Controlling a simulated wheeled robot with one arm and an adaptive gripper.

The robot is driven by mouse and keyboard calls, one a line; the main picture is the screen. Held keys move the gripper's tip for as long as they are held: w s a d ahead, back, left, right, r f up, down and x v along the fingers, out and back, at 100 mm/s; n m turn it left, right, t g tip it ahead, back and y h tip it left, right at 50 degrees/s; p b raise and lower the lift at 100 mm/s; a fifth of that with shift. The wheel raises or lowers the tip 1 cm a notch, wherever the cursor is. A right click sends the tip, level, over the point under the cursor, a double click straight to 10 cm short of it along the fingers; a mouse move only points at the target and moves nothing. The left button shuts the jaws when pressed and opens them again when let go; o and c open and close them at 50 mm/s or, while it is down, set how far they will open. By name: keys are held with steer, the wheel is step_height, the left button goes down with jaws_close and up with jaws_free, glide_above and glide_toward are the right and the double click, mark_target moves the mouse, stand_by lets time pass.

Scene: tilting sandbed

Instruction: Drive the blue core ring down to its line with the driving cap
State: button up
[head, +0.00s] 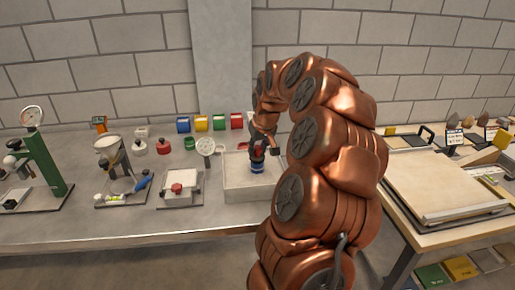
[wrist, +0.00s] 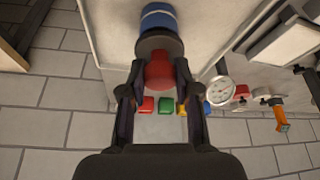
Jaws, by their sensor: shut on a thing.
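My gripper (head: 260,142) is shut on the driving cap and points down over the sand tray (head: 238,193). In the wrist view my gripper (wrist: 160,72) has its fingers on either side of the cap's red knob. The driving cap (wrist: 158,42) has a wide dark disc beyond the knob. The blue core ring (wrist: 158,18) lies in line just beyond the disc and carries a pale band. In the head view the blue core ring (head: 257,167) stands upright in the tray, directly under the cap. I cannot tell whether cap and ring touch, and the ring's lower part is hidden.
A dial gauge (head: 206,147) stands just left of the tray. A small press with a red knob (head: 177,188) is further left. Coloured blocks (head: 201,123) line the wall behind. A second table with a flat board (head: 435,185) is at the right.

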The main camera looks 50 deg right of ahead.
steer(key=shift+f+b, duration=0.45)
steer(key=shift+f, duration=0.1)
stand_by(0.4)
steer(key=shift+f+b, duration=0.6)
steer(key=shift+b, duration=0.95)
stand_by(4.4)
steer(key=shift+r, duration=0.1)
steer(key=shift+r+p, duration=0.7)
steer(key=shift+r, duration=2.75)
